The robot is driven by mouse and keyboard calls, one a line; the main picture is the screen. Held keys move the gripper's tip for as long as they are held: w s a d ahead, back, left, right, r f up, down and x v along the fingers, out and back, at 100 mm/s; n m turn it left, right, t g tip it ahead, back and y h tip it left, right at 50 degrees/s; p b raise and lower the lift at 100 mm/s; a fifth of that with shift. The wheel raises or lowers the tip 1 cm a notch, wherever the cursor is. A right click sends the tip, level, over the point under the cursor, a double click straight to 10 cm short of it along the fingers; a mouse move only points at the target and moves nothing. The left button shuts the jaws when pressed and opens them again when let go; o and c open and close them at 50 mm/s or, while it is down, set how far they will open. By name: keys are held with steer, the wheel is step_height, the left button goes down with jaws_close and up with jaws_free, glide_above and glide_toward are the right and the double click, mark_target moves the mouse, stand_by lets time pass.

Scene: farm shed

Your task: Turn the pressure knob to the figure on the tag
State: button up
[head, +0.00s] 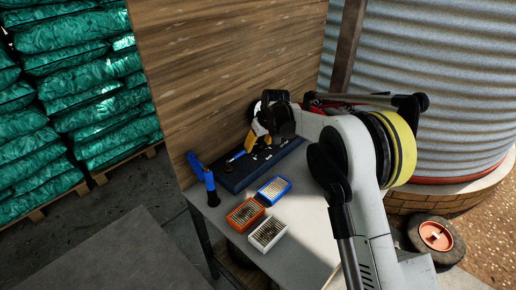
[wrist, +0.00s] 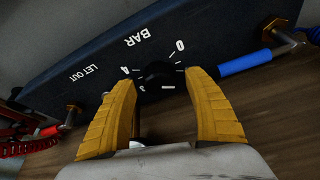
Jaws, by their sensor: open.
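The black pressure knob (wrist: 160,75) sits on a dark blue panel (wrist: 105,60), which also shows on the bench in the head view (head: 232,182). White marks surround the knob, with 0, 3 and 4 readable and "BAR" and "LET OUT" printed nearby, upside down. The knob's pointer is too dark to read. My gripper (wrist: 161,78) is open, its two yellow fingers on either side of the knob; I cannot tell whether they touch it. In the head view my gripper (head: 250,142) hides the knob. I cannot make out a tag with a figure.
A blue-handled piece (wrist: 243,62) and a brass fitting (wrist: 275,28) stand right of the knob; a red coiled hose (wrist: 28,142) is at left. On the bench are blue (head: 273,190), orange (head: 245,214) and white (head: 267,234) boxes. A wooden wall (head: 220,70) rises behind.

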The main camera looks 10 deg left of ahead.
steer(key=shift+w+f, duration=0.1)
steer(key=shift+f, duration=0.15)
steer(key=c, duration=1.2)
steer(key=shift+r, duration=0.1)
steer(key=shift+a+m+t+h+p, duration=0.1)
steer(key=shift+m+t+h+p, duration=0.35)
steer(key=shift+m, duration=0.85)
steer(key=shift+m+h+p, duration=0.45)
steer(key=shift+m+h, duration=0.1)
steer(key=shift+m, duration=1.05)
